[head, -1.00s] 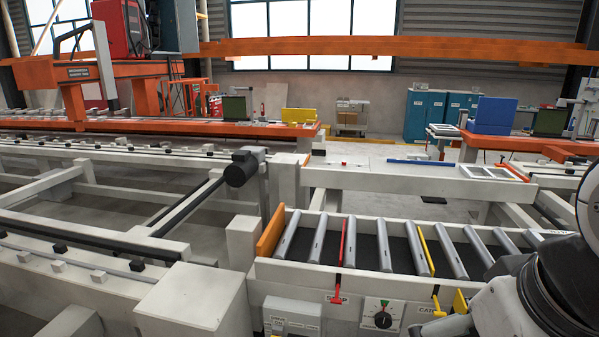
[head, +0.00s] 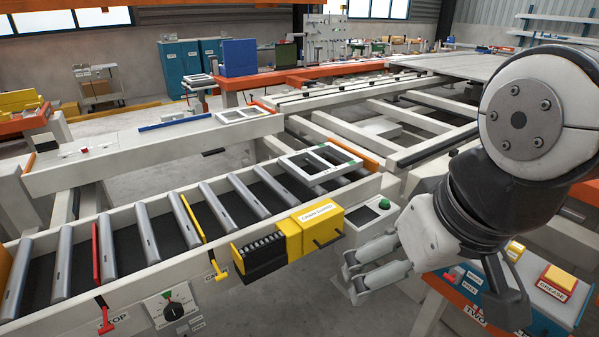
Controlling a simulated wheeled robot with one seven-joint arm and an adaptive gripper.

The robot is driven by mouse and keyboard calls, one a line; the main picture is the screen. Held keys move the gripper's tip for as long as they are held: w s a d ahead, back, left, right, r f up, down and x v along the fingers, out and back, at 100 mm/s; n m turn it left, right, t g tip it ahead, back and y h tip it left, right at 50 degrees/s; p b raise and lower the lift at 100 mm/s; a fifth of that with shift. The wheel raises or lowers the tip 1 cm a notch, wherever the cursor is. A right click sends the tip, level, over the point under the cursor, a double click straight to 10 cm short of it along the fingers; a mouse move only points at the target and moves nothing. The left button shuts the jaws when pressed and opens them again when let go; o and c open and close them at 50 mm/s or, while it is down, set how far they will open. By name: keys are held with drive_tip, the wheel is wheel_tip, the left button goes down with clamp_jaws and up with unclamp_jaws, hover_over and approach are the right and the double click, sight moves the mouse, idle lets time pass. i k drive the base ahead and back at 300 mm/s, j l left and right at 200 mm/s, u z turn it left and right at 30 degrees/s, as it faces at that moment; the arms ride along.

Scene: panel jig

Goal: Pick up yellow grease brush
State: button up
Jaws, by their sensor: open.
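The work table at the lower right holds a yellow block on a red box labelled GREASE (head: 552,290). A smaller yellow item (head: 515,250) sits farther back on the same table. I cannot tell which of these, if either, is the yellow grease brush; no bristles or handle show clearly. My gripper (head: 354,278) is open and empty. It hangs to the left of the table, in front of the conveyor's right end, apart from both yellow items. My wrist covers part of the table.
A roller conveyor (head: 300,262) with a yellow labelled unit (head: 312,228) on its front rail lies left of my gripper. A control box with a green button (head: 384,204) stands close behind the gripper. A white frame (head: 335,150) rests on the rollers. Blue cabinets (head: 182,62) stand far back.

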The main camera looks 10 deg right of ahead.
sight(515, 250)
drive_tip(key=z, duration=1.4)
